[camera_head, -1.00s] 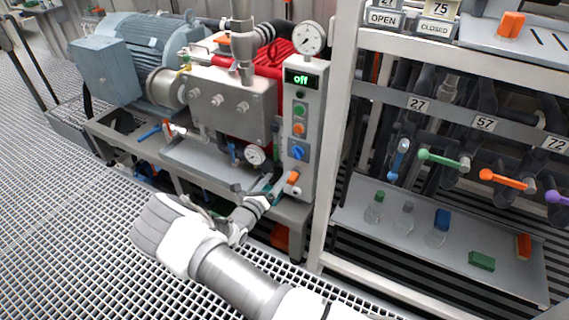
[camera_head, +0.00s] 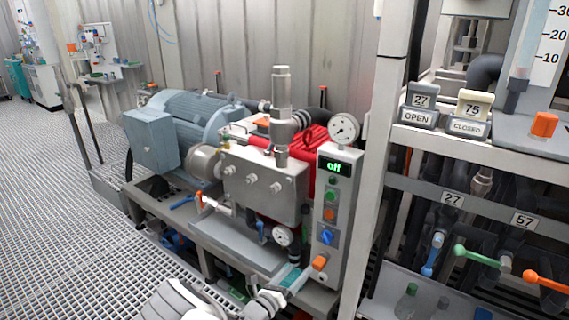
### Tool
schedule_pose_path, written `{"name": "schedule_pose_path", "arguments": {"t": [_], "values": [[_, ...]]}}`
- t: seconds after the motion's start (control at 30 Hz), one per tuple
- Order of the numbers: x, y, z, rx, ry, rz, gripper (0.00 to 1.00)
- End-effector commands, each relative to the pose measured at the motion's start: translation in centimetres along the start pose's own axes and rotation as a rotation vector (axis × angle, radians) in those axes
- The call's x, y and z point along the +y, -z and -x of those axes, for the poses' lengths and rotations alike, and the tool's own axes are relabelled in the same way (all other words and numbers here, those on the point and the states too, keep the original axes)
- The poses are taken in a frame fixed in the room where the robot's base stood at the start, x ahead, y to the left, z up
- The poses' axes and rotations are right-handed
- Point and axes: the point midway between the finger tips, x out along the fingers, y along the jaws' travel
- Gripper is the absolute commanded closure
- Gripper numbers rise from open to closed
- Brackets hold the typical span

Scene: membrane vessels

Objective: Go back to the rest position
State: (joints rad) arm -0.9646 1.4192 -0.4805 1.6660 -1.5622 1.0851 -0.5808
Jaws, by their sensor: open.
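My arm shows at the bottom middle of the head view, mostly cut off by the lower edge. My gripper (camera_head: 288,281) is small and partly hidden there, close to the foot of the grey control panel (camera_head: 325,222). It is open, and I see nothing held in it. An orange knob (camera_head: 319,263) sits low on the panel, just right of the gripper. I cannot tell whether the gripper touches anything. The panel's display (camera_head: 334,167) reads "off".
A pump with a blue motor (camera_head: 190,125) stands on a grey frame behind the gripper. A white post (camera_head: 382,130) and a valve rack with green (camera_head: 477,256) and orange handles stand to the right. Open grating floor (camera_head: 60,220) lies on the left.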

Motion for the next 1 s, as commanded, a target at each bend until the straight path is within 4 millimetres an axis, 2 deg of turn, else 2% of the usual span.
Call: {"name": "schedule_pose_path", "arguments": {"t": [0.17,0.23,0.43,0.67,1.0], "values": [[-4.3,-2.0,-1.3,0.129,0.12,-0.18,0.14],[-6.6,-2.7,-1.7,0.198,0.186,-0.278,0.14],[-12.8,-4.4,-1.9,0.382,0.367,-0.557,0.14],[-19.3,-5.9,-0.6,0.571,0.565,-0.875,0.14],[-27.2,-8.4,3.2,0.808,0.83,-1.341,0.14]]}}
